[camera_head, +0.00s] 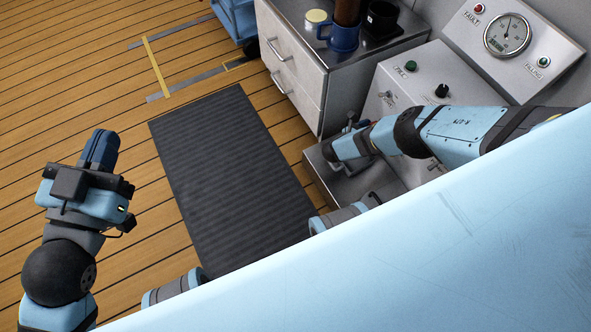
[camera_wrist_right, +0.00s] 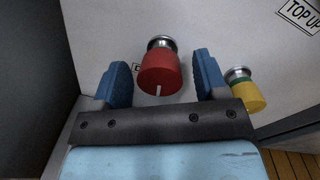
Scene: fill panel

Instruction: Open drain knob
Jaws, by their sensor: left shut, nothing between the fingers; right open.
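The red knob (camera_wrist_right: 159,72), on a short metal stem, stands out from the light panel face (camera_wrist_right: 225,35) in the right wrist view. It has a white mark on its front. Beside it a label is mostly hidden, with only its first letter showing. My right gripper (camera_wrist_right: 162,80) is open, with one blue finger on each side of the red knob; I cannot tell whether either touches it. In the head view the right gripper is low at the panel's front, and the red knob is hidden there. My left gripper (camera_head: 99,148) is shut and empty over the floor at the left.
A yellow knob (camera_wrist_right: 244,90) with a green band sits right of the right finger, close to it, near a "TOP UP" label (camera_wrist_right: 301,14). A drawer cabinet (camera_head: 290,62) with a blue mug (camera_head: 343,37) stands beside the panel. A dark mat (camera_head: 230,175) lies on open floor.

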